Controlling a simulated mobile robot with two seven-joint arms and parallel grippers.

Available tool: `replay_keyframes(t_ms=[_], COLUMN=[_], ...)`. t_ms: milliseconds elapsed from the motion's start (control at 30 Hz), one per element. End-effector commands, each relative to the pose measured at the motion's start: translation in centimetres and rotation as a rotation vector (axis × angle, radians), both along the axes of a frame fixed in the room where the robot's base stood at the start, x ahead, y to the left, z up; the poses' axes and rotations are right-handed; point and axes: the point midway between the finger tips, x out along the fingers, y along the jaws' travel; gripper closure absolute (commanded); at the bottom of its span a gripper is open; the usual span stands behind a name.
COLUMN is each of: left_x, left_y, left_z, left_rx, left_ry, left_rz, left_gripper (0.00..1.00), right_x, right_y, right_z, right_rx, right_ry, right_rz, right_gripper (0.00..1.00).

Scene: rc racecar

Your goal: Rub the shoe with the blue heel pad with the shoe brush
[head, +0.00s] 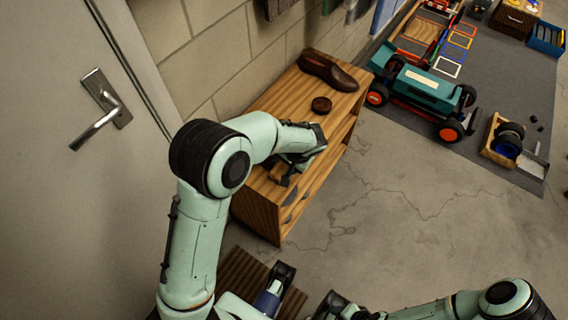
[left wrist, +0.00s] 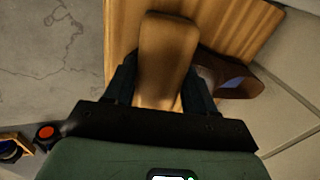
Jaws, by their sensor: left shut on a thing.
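My left gripper (head: 284,174) is over the near end of the wooden shoe rack (head: 285,105). In the left wrist view its fingers (left wrist: 162,85) are shut on a light wooden block, the shoe brush (left wrist: 166,50). The brush's bristles are hidden. A dark brown shoe with a blue patch inside, the blue heel pad (left wrist: 236,82), lies just right of the gripper in that view. My arm seems to hide this shoe in the head view. Another brown shoe (head: 328,72) lies at the rack's far end. My right gripper (head: 330,304) is low at the bottom edge, its jaws unclear.
A small round dark tin (head: 321,104) sits on the rack between the far shoe and my left gripper. A wall and a grey door (head: 60,170) stand left of the rack. A teal toy car (head: 420,90) is on the grey mat. The concrete floor in front is clear.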

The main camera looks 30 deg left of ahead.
Motion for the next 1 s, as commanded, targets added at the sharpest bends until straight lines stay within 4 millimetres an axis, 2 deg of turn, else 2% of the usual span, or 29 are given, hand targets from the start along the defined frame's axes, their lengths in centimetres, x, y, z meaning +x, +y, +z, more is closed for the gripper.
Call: replay_keyframes(t_ms=[133, 433, 700, 733, 767, 1000], left_x=[1.4, 2.5, 4.8, 4.9, 5.1, 5.2], left_y=[-0.2, -0.5, -0.8, -0.8, -0.9, -1.0], left_z=[0.0, 0.0, -0.3, -0.3, -0.3, 0.0], left_rx=[0.001, 0.000, -0.001, 0.000, 0.000, -0.002], left_ry=[0.001, 0.001, -0.001, 0.000, -0.001, -0.001], left_rz=[0.000, -0.001, 0.000, -0.001, -0.001, -0.002], left_gripper=[0.73, 0.73, 0.73, 0.73, 0.77, 0.78], right_x=[0.0, 0.0, 0.0, 0.0, 0.0, 0.1], right_y=[-0.1, -0.1, -0.1, -0.1, -0.1, -0.1], right_z=[-0.3, -0.2, -0.1, -0.1, -0.1, 0.1], right_rx=[-0.004, -0.005, -0.004, -0.004, -0.004, -0.005], right_ry=[0.004, 0.003, 0.003, 0.003, 0.003, 0.001], right_rz=[-0.004, -0.004, -0.005, -0.005, -0.005, -0.006], right_gripper=[0.57, 0.57, 0.57, 0.57, 0.57, 0.57])
